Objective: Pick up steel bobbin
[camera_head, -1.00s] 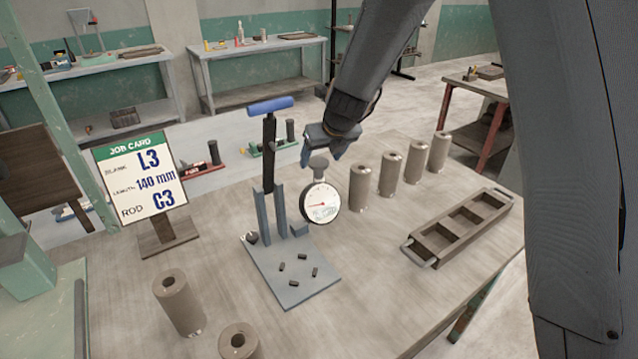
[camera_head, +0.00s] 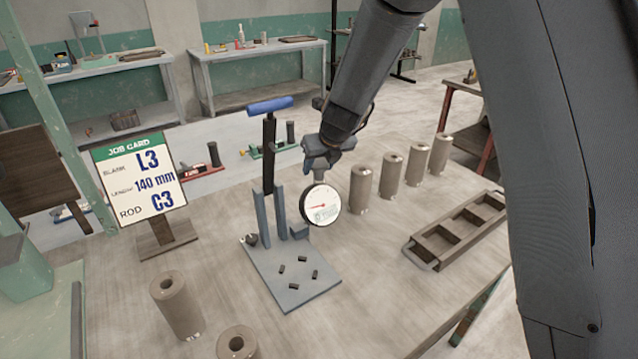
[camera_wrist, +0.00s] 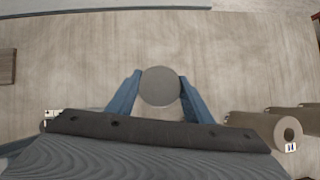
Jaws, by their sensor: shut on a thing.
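The steel bobbin (camera_wrist: 160,87) shows in the wrist view as a grey round disc, seen from above. The two blue fingers of my gripper (camera_wrist: 159,98) touch it from both sides, shut on it. In the head view my gripper (camera_head: 320,166) points down just behind the round dial gauge (camera_head: 321,204). There the bobbin is mostly hidden by the gripper and the dial. I cannot tell whether it still rests on the table.
Several brown hollow cylinders stand right of my gripper, the nearest (camera_head: 361,189) close by. A compartmented tray (camera_head: 424,254) lies farther right. A press stand with a blue handle (camera_head: 270,105) is left. A job card (camera_head: 139,177) stands beyond it. Bare table lies between the cylinders and tray.

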